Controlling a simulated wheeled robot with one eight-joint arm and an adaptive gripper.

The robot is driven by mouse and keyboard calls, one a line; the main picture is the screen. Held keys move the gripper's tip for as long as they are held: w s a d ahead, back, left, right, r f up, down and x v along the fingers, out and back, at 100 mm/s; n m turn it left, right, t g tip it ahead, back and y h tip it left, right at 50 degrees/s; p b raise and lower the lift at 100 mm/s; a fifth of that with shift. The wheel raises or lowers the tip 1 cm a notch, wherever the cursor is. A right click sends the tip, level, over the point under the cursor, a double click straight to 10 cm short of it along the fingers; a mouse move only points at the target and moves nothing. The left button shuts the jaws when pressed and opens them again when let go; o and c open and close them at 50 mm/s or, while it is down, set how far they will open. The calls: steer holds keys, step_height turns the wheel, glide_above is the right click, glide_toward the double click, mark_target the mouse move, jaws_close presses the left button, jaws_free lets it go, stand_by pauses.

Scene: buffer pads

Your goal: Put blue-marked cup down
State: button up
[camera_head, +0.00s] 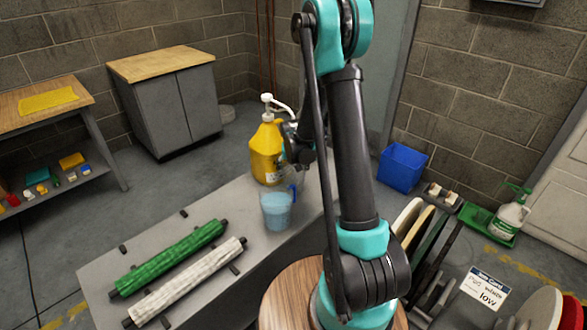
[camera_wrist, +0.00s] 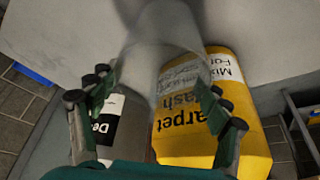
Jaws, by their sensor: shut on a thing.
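A clear cup with a blue lower part (camera_head: 277,212) shows over the grey bench (camera_head: 235,215) in the head view, just in front of the yellow pump bottle. My gripper (camera_head: 292,183) is at its upper right, partly hidden by my arm. In the wrist view a clear, see-through cup (camera_wrist: 166,65) sits between my two fingers (camera_wrist: 158,98), which are shut on it. No blue mark shows there. I cannot tell whether the cup's base touches the bench.
The yellow carpet wash bottle (camera_head: 266,152) stands close behind the cup; it also shows in the wrist view (camera_wrist: 240,120), beside a grey labelled bottle (camera_wrist: 125,125). Green (camera_head: 170,258) and white (camera_head: 187,283) rolls lie at the bench's front left. Bare bench lies between rolls and cup.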

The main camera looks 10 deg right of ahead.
steer(key=shift+f, duration=0.1)
steer(key=o, duration=1.5)
steer(key=d+v, duration=0.1)
steer(key=v, duration=1.1)
steer(key=shift+n+y, duration=0.4)
steer(key=shift+n, duration=0.5)
steer(key=s+d, duration=0.1)
steer(key=s, duration=0.8)
steer(key=s+d, duration=0.1)
steer(key=s, duration=0.8)
steer(key=s+d+f, duration=0.1)
steer(key=s, duration=0.7)
steer(key=shift+s+d, duration=0.4)
